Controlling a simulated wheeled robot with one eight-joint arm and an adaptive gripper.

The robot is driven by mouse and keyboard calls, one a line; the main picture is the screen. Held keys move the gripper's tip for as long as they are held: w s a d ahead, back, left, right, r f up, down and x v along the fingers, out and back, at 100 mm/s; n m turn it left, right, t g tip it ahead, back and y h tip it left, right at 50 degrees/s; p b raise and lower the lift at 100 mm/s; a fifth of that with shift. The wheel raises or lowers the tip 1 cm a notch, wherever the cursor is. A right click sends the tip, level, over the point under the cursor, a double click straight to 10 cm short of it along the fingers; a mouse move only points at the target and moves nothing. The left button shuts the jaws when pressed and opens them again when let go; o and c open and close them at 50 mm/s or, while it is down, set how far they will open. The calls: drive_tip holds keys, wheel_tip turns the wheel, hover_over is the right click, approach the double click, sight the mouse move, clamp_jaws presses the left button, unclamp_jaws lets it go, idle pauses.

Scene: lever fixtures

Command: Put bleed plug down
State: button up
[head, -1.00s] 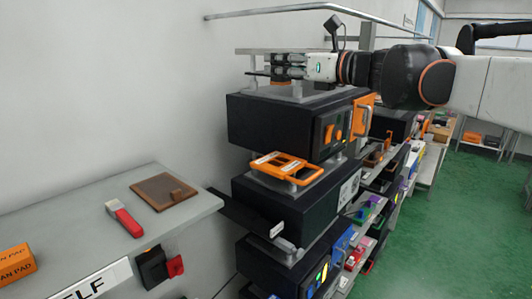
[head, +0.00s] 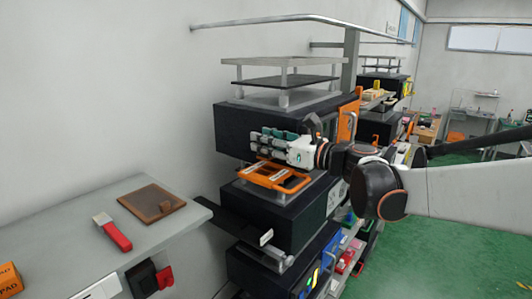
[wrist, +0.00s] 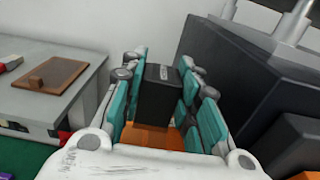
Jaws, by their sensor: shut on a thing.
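My gripper (head: 268,143) is level in the head view, in front of the upper dark cabinet and just above an orange frame (head: 272,175). In the wrist view its teal fingers (wrist: 162,100) stand on both sides of a dark block with a small pale mark, which I take to be the bleed plug (wrist: 160,90). The gripper is shut on it. The fingers hide the plug in the head view. Orange shows below the block in the wrist view; I cannot tell whether they touch.
A dark flat arm (head: 235,215) with a white label sticks out left below the orange frame. A grey shelf (head: 90,235) at left holds a brown plate (head: 151,202) and a red-and-grey tool (head: 113,232). A plate rack stands on the upper cabinet (head: 240,122). Green floor is clear at right.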

drive_tip(key=shift+f, duration=1.65)
drive_tip(key=shift+f, duration=0.25)
drive_tip(key=o, duration=1.1)
drive_tip(key=shift+r, duration=0.1)
drive_tip(key=shift+r, duration=0.1)
drive_tip(key=shift+s+d, duration=0.15)
drive_tip(key=shift+d, duration=0.15)
drive_tip(key=b+v, duration=0.1)
drive_tip(key=v, duration=1)
drive_tip(key=shift+s+d+b, duration=0.1)
drive_tip(key=shift+s+b, duration=0.1)
drive_tip(key=shift+b, duration=0.15)
